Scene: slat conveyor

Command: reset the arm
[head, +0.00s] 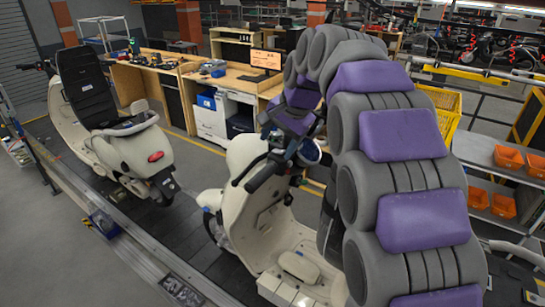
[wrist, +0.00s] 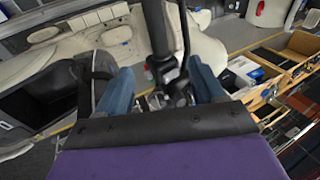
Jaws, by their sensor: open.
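My gripper shows in the wrist view (wrist: 163,78) with its two blue fingers apart. A black handlebar part (wrist: 157,30) of a scooter appears between the fingers; I cannot tell whether it touches them. In the head view, my purple and grey arm curves over from the right, and its end comes down beside the handlebars of the near cream scooter (head: 262,205). My fingers are mostly hidden there behind the arm and handlebars. No object is visibly held.
The near scooter stands on the dark slat conveyor (head: 195,235). A second cream scooter (head: 125,150) with a black seat stands further left. Wooden workbenches (head: 150,85) with a monitor line the back. Shelves with orange bins (head: 508,157) are at right.

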